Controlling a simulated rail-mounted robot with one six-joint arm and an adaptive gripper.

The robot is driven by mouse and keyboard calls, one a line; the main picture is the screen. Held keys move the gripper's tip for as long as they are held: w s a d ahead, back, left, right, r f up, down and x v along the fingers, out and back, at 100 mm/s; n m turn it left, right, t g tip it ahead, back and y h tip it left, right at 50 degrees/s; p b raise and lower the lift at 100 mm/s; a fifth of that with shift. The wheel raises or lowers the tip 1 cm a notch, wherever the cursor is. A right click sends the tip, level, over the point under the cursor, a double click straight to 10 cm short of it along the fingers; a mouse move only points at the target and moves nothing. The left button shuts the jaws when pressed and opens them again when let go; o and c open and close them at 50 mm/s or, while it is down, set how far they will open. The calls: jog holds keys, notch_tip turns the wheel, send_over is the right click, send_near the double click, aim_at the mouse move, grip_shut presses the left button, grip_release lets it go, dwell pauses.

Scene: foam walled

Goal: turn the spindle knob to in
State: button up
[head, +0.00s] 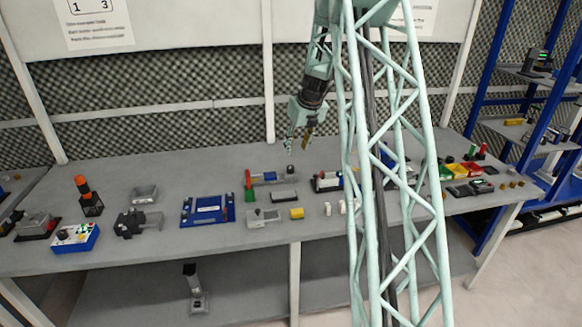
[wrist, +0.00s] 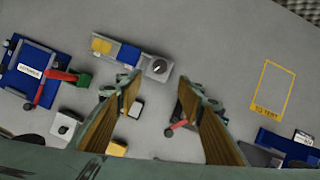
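My gripper (head: 298,142) hangs above the back middle of the bench and is open. In the wrist view its two wood-coloured fingers (wrist: 160,98) stand wide apart with nothing between them. A dark round knob with a white mark, likely the spindle knob (wrist: 159,68), sits on the right end of a grey and blue unit (wrist: 130,56) with a yellow part. The knob lies just beyond the fingertips in that view, apart from them. In the head view the dark knob (head: 291,169) is below my gripper. The label for "in" cannot be read.
A blue fixture (wrist: 30,75) with a red-handled lever (wrist: 55,78) lies left of the unit. A yellow-outlined area (wrist: 272,86) to the right is empty. A yellow block (head: 297,213) and other small fixtures stand nearer the bench front. Blue shelving (head: 530,120) stands at far right.

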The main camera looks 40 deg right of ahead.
aim_at(291, 167)
jog(key=shift+f, duration=0.15)
jog(key=shift+b+x, duration=1.35)
jog(key=shift+x, duration=5.4)
jog(key=shift+w, duration=0.1)
jog(key=shift+c, duration=0.4)
jog(key=c, duration=0.8)
